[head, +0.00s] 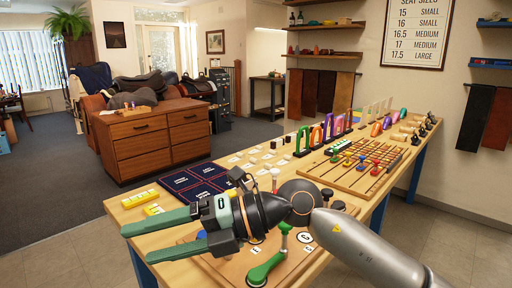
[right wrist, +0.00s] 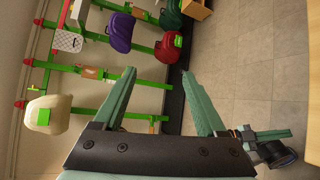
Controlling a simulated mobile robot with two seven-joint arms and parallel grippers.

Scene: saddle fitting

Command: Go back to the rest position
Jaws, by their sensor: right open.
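A wooden drawer cabinet (head: 153,140) stands beyond. A green rack (right wrist: 85,75) with coloured saddle-like pads shows in the right wrist view.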

